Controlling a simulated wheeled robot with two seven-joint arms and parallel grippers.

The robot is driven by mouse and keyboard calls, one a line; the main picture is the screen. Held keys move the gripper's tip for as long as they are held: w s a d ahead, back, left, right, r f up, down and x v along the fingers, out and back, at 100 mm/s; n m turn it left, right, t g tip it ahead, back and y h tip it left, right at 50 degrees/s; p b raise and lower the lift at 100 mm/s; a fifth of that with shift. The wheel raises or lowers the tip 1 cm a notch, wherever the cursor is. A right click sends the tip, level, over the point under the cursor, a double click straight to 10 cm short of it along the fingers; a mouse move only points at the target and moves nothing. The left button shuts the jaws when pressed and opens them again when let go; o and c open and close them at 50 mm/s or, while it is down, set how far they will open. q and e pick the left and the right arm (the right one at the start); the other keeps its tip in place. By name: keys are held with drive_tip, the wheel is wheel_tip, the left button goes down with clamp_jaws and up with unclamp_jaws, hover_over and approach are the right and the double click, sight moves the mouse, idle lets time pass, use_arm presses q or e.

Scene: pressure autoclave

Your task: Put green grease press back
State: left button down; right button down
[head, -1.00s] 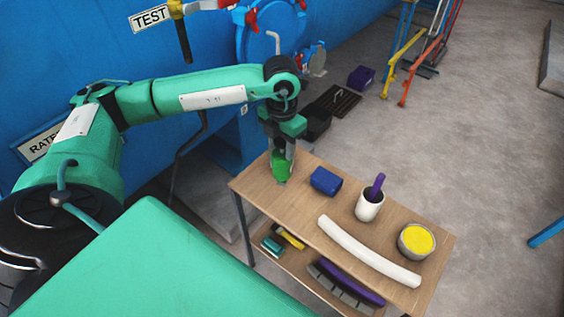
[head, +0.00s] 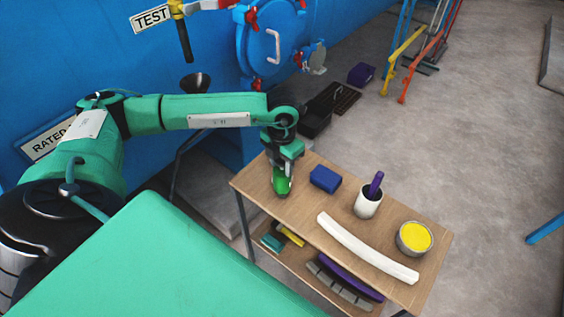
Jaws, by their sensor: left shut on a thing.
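The green grease press (head: 281,185) is at the left end of the wooden table's top (head: 303,214). My left gripper (head: 281,172) points down from above and is shut on its upper part. The press looks upright, and its lower end is at or just above the tabletop; I cannot tell whether it touches. My right gripper is not in the head view.
Right of the press are a blue block (head: 325,179), a white cup with a purple handle (head: 368,203), a long white strip (head: 365,249) and a tin of yellow stuff (head: 415,238). The lower shelf holds several items. The blue autoclave (head: 275,42) stands behind.

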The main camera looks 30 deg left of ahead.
use_arm(q)
drive_tip(key=c, duration=0.9)
unclamp_jaws()
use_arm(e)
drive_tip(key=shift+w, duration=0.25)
use_arm(q)
drive_tip(key=shift+r, duration=0.4)
wheel_tip(320, 180, up, 11)
drive_tip(key=shift+f+b, duration=0.2)
drive_tip(key=shift+b, duration=0.85)
drive_tip(key=shift+r, duration=0.4)
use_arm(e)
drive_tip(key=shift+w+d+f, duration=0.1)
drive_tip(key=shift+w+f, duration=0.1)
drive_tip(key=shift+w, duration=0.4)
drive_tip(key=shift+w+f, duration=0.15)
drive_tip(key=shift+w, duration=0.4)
